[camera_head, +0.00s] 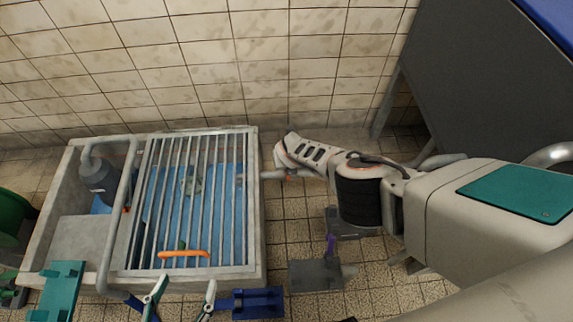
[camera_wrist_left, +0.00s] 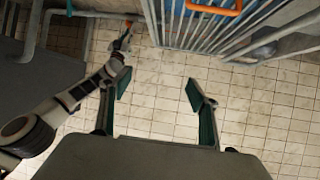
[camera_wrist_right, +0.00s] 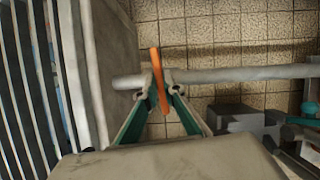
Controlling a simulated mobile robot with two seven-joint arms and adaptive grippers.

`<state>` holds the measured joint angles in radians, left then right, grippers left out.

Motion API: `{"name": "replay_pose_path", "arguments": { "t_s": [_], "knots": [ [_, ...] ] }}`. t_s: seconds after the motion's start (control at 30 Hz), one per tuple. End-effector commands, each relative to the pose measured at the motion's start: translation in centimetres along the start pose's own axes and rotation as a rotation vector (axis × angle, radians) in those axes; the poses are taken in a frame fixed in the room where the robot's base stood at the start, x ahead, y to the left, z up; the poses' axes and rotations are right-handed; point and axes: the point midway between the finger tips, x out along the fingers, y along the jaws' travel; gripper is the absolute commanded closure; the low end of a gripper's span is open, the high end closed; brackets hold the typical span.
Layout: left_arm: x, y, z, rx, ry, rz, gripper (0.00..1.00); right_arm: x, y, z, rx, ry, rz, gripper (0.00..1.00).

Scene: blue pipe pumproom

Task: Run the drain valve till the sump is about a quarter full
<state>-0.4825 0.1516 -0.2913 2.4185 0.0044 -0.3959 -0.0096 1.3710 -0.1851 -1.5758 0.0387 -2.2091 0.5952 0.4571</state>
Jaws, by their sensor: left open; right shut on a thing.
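The sump (camera_head: 254,215) is a concrete pit under a grey bar grate (camera_head: 165,210). A blue surface (camera_head: 225,190) shows between the bars; I cannot judge its depth. The drain valve's orange lever (camera_wrist_right: 158,80) sits on a grey pipe (camera_wrist_right: 230,75) that comes from the sump's right side. My right gripper (camera_wrist_right: 159,90) is shut on this lever, which stands crosswise to the pipe in the right wrist view. In the head view, my right arm mostly hides the lever. My left gripper (camera_head: 184,290) is open and empty by the sump's front edge; it also shows in the left wrist view (camera_wrist_left: 158,90).
An orange handle (camera_head: 183,253) lies across the front of the grate. A grey pump (camera_head: 98,178) with a bent pipe (camera_head: 128,190) stands at the sump's left. A tiled wall (camera_head: 200,65) is behind, and a large dark cabinet (camera_head: 475,85) stands at the right.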

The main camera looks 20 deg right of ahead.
Motion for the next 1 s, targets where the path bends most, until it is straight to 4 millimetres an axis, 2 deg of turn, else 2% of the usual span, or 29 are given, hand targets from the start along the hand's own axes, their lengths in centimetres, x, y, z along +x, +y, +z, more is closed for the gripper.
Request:
{"name": "replay_pose_path", "arguments": {
  "t_s": [0.03, 0.4, 0.87, 0.9, 0.93, 1.0],
  "knots": [
    [0.04, 0.12, 0.05, -0.005, 0.000, 0.002, 0.39, 0.38, -0.12, -0.65, 0.024, 0.009, -0.013, 1.00],
    [0.36, 0.40, -0.29, -0.021, 0.010, 0.002, 0.39, 0.31, 0.00, -0.60, 0.135, 0.009, -0.056, 1.00],
    [0.42, 0.19, -0.56, -0.017, 0.016, 0.000, 0.39, 0.30, 0.00, -0.64, 0.146, 0.009, -0.059, 1.00],
    [0.40, 0.19, -0.53, -0.017, 0.015, 0.000, 0.39, 0.30, 0.01, -0.64, 0.146, 0.009, -0.059, 0.81],
    [0.39, 0.19, -0.50, -0.017, 0.014, 0.000, 0.39, 0.29, 0.01, -0.62, 0.146, 0.009, -0.059, 0.75],
    [0.33, 0.21, -0.41, -0.016, 0.012, 0.001, 0.39, 0.26, 0.02, -0.53, 0.145, 0.008, -0.058, 0.75]
  ]
}}
